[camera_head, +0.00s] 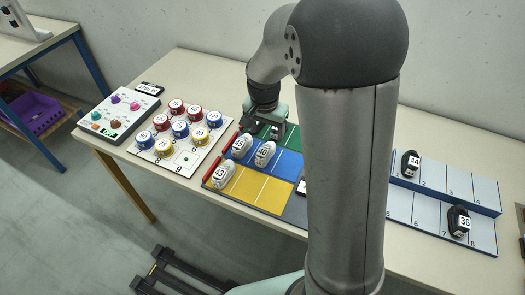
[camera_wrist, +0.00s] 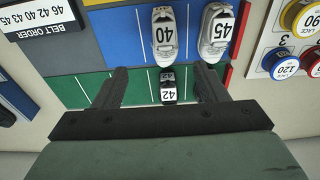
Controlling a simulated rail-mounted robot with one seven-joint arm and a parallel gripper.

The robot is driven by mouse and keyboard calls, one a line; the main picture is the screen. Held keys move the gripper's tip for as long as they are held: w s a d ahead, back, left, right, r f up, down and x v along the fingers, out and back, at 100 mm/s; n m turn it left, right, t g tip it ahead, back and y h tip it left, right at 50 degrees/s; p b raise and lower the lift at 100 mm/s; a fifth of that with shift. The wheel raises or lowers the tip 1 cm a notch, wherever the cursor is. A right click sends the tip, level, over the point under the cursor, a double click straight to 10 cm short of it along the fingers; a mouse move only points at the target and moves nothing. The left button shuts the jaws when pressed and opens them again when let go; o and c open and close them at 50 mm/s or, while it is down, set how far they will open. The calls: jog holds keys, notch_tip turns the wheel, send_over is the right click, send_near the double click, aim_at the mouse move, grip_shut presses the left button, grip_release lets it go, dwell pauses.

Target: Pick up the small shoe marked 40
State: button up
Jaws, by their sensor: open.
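The shoe marked 40 (camera_head: 264,153) is pale with a white label and stands on the blue strip; it also shows in the wrist view (camera_wrist: 163,48). A similar pale shoe marked 45 (camera_head: 240,146) stands beside it on the same strip, also in the wrist view (camera_wrist: 215,32). My gripper (camera_wrist: 161,68) is open and empty over the green strip. A smaller black shoe marked 42 (camera_wrist: 168,86) lies between its fingers, apparently below them. The shoe marked 40 is just beyond the fingertips in the wrist view.
A shoe marked 43 (camera_head: 220,174) is on the yellow strip. Red bars edge the colored mat (camera_head: 262,190). A board of round tins (camera_head: 189,158) is left of it. A blue rack (camera_head: 431,207) with dark shoes marked 44 (camera_head: 411,163) and 36 (camera_head: 459,221) is at right.

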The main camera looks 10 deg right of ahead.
aim_at(266, 147)
jog(key=f, duration=0.4)
jog(key=shift+w+d+f, duration=0.15)
jog(key=shift+w+f, duration=0.05)
jog(key=shift+f, duration=0.15)
jog(key=shift+w+f+p, duration=0.2)
jog(key=shift+f+p, duration=0.15)
jog(key=shift+f, duration=0.55)
jog(key=shift+w+f+p, duration=0.2)
jog(key=shift+f+p, duration=0.1)
jog(key=shift+f, duration=0.55)
jog(key=shift+w+f+p, duration=0.2)
jog(key=shift+f+p, duration=0.15)
jog(key=shift+f, duration=0.55)
jog(key=c, duration=1.1)
